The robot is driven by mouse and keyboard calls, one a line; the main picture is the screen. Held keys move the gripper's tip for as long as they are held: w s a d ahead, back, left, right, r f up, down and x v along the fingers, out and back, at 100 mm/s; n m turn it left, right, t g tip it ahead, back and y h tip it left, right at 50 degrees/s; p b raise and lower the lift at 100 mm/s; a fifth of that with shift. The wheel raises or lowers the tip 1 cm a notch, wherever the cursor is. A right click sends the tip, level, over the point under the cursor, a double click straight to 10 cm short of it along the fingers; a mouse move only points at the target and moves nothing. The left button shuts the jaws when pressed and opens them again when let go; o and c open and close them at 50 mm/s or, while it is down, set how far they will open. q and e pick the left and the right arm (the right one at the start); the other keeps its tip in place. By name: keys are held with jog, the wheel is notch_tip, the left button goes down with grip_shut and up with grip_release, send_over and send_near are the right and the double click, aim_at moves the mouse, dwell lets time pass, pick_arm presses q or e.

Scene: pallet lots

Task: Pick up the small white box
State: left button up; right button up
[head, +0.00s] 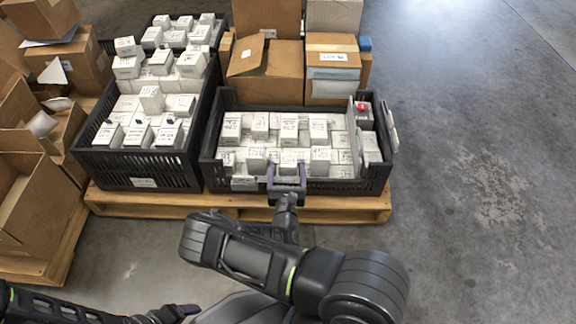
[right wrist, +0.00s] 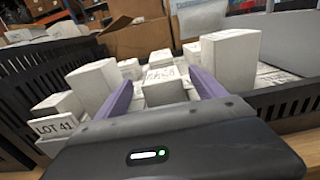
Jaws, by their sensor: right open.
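Several small white boxes (head: 289,128) with dark print fill the right black crate (head: 222,184); which one is meant cannot be told. My right gripper (head: 287,170) reaches over the crate's front wall, open, with its fingers among the front boxes. In the right wrist view, its purple fingers (right wrist: 162,88) are spread, and a white box (right wrist: 164,94) shows between and beyond them; contact cannot be made out. Taller white boxes stand left (right wrist: 94,82) and right (right wrist: 231,60) of the fingers. My left gripper (head: 182,311) is low at the bottom left, its jaws unclear.
A left black crate (head: 145,170) holds more white boxes. Brown cartons (head: 265,75) stand behind the right crate. Both crates sit on a wooden pallet (head: 345,207). A grey divider (head: 355,140) stands in the right crate's right part. The floor at right is clear.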

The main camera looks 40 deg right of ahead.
aim_at(288, 160)
jog(key=b+x, duration=0.1)
jog(key=x, duration=0.2)
jog(key=shift+w+d+f+b, duration=0.2)
jog(key=shift+d+f+b, duration=0.1)
jog(key=shift+b, duration=0.1)
jog(key=shift+w+d+r, duration=0.1)
jog(key=shift+w+r, duration=0.05)
jog(key=shift+r, duration=0.1)
jog(key=c, duration=1.6)
